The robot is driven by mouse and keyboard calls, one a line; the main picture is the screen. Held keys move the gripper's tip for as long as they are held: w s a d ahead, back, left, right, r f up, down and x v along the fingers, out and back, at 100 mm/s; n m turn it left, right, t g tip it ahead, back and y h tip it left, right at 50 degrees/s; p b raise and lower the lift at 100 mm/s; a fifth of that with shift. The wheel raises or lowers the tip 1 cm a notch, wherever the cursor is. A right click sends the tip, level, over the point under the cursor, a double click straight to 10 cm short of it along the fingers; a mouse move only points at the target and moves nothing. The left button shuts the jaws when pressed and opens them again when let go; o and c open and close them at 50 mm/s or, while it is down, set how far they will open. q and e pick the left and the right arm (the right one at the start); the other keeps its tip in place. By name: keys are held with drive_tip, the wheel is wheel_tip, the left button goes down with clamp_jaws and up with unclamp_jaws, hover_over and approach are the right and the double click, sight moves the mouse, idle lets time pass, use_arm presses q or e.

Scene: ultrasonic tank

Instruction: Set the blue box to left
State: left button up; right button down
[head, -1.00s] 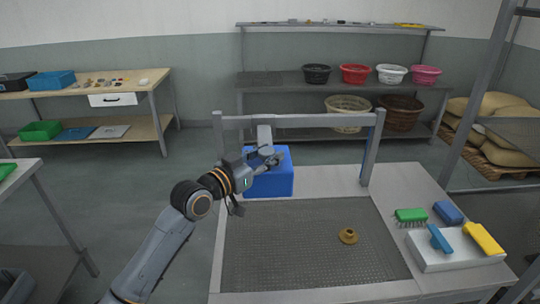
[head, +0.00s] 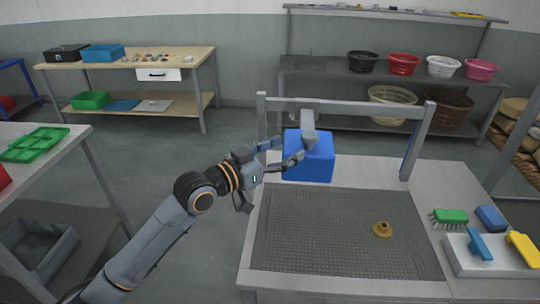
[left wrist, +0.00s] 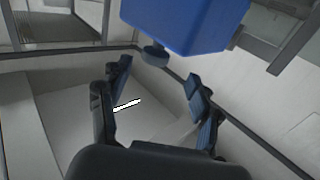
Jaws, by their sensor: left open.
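A blue box (head: 318,162) stands at the back left of the work table, by the raised grey frame. A grey part (head: 309,126) of unclear kind covers some of its top edge. My left gripper (head: 283,152) is open, with its fingers spread at the box's left side; one fingertip overlaps the box's front in the head view. In the left wrist view, the box (left wrist: 185,20) is beyond and above the open fingers (left wrist: 158,78), with nothing seen between them. Contact cannot be told. My right gripper is not in view.
The table has a grey mesh panel (head: 340,235) with a brass-coloured knob (head: 382,229) on it. Brushes and a white tray (head: 470,262) are at the right. The grey frame (head: 345,106) spans the back. Another blue box (head: 103,53) is on the far bench.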

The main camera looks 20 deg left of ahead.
use_arm(q)
drive_tip(key=shift+v, duration=2.15)
